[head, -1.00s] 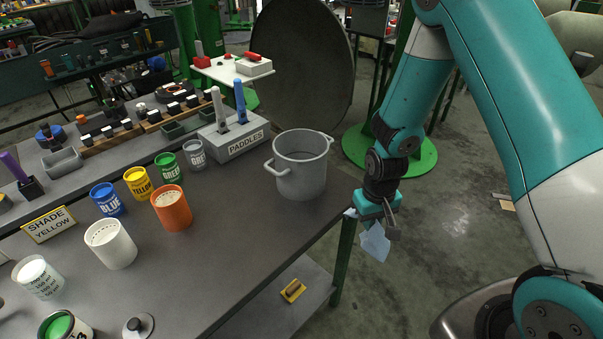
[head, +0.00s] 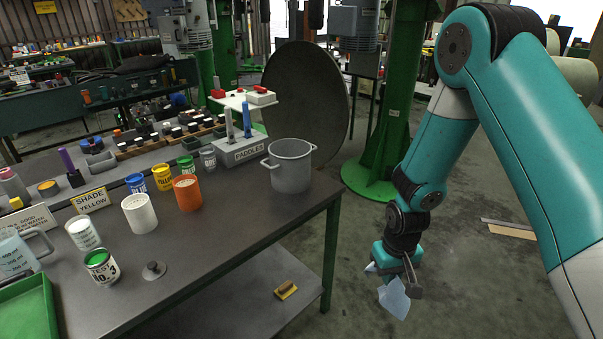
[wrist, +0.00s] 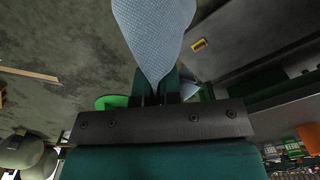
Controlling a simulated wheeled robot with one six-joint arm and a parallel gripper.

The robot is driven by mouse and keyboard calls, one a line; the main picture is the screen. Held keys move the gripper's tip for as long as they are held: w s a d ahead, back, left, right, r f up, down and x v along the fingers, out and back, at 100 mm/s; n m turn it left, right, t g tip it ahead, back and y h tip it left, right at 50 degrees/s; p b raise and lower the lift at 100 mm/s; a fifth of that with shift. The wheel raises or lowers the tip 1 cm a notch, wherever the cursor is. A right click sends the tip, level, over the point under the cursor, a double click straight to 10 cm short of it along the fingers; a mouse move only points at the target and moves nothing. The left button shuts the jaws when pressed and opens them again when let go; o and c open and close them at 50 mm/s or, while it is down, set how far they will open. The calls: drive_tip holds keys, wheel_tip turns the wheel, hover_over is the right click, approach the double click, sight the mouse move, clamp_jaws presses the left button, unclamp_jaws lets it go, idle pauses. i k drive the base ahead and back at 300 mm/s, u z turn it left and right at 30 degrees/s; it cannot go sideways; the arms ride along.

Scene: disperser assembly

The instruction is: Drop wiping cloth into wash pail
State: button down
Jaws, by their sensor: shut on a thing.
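The wiping cloth (head: 394,298) is light blue and hangs from my gripper (head: 401,270), to the right of the workbench and over the floor. In the wrist view the cloth (wrist: 155,35) narrows to a point between the fingers of my gripper (wrist: 155,92), which is shut on it. A small part of the cloth also shows on the other side of the fingers. A grey two-handled pail (head: 290,168), likely the wash pail, stands upright near the bench's right end. My gripper is to its right, lower in the picture and apart from it. The inside bottom of the pail is hidden.
The dark workbench (head: 215,232) holds an orange cup (head: 187,193), a white cup (head: 139,214), small colour cans and a grey paddles holder (head: 240,152). A yellow-and-brown block (head: 286,290) lies on the lower shelf. A green post (head: 388,110) stands behind. The floor around my gripper is clear.

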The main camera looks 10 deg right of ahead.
sight(289, 160)
drive_tip(key=z, duration=1.4)
drive_tip(key=i, duration=1.15)
drive_tip(key=u, duration=1.7)
